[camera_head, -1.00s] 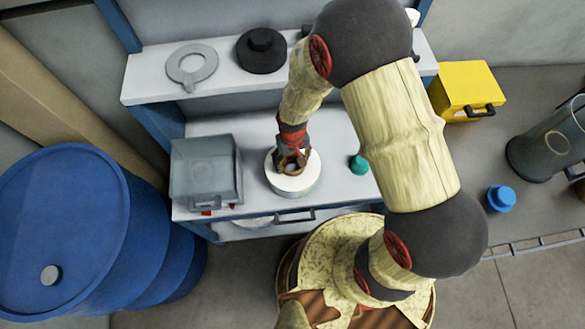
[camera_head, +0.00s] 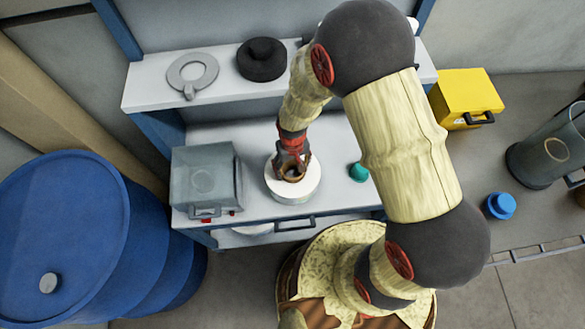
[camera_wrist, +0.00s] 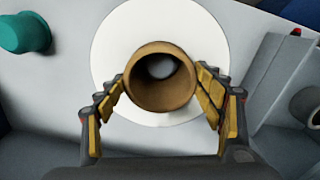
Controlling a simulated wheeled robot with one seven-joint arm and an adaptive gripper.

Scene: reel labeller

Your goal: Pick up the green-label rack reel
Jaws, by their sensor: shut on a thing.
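A white round reel (camera_head: 300,197) with a brown core tube (camera_wrist: 160,92) is at the middle of the workbench top (camera_head: 222,127), near its front edge. My gripper (camera_head: 293,172) reaches it from above. In the wrist view my gripper (camera_wrist: 163,100) has one finger on each side of the core tube, shut on it, and the reel's white face spreads behind. I cannot tell whether the reel rests on the bench or hangs just above it. No green label shows clearly on it now.
A grey clear-topped box (camera_head: 205,180) stands left of the reel, a teal knob-like part (camera_head: 358,172) right of it. A shelf behind holds a grey ring (camera_head: 192,72) and a black reel-like part (camera_head: 262,59). A blue drum (camera_head: 70,230) stands left, a yellow box (camera_head: 466,98) right.

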